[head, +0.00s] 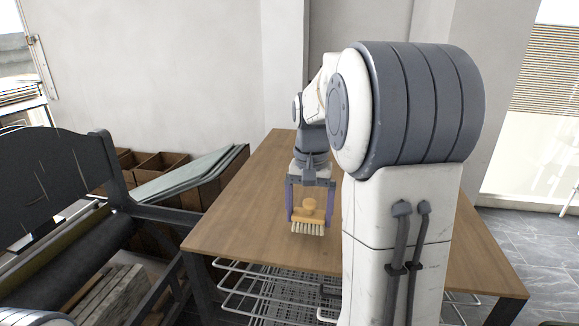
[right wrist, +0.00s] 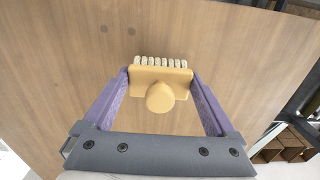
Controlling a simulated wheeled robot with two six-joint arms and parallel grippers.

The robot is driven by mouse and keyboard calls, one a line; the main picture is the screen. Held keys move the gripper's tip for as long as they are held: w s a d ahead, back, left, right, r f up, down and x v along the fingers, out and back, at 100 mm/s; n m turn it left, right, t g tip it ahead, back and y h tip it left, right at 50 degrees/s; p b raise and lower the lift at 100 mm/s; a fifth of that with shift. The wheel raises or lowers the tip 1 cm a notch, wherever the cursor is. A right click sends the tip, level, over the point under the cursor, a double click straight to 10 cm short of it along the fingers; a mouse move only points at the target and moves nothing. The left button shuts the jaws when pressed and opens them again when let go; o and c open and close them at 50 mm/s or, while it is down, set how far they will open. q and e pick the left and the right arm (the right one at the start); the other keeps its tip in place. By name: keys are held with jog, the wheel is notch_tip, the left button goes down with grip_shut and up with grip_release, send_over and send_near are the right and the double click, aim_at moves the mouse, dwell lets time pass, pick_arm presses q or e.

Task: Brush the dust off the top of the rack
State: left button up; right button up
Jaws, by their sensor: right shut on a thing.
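A small brush (head: 311,217) with a tan wooden body, round knob and pale bristles is in my right gripper (head: 311,216). The purple fingers are shut on its two ends, and the bristles point down over the wooden top. The brush also shows in the right wrist view (right wrist: 160,86), bristles away from the wrist. The rack (head: 235,228) has a flat brown wooden top with wire shelves under it. I cannot tell whether the bristles touch the top. No dust shows clearly; two small dark spots lie on the wood. My left gripper is not in view.
A dark press (head: 50,180) with a roller stands at the left. Wooden crates (head: 160,163) and pale sheets (head: 190,175) lie behind it, left of the rack. Wire shelves (head: 265,290) stick out below the front edge. My right arm hides much of the top's right side.

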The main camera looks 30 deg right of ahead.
jog(key=shift+w+a+r+p, duration=0.1)
jog(key=shift+a+r+p, duration=0.2)
jog(key=shift+r, duration=0.25)
jog(key=shift+a+r+p, duration=0.15)
jog(key=shift+r+p, duration=0.25)
jog(key=shift+r, duration=0.1)
notch_tip(320, 180, up, 4)
jog(key=p, duration=0.3)
jog(key=shift+d+f, duration=0.1)
jog(key=shift+f, duration=0.1)
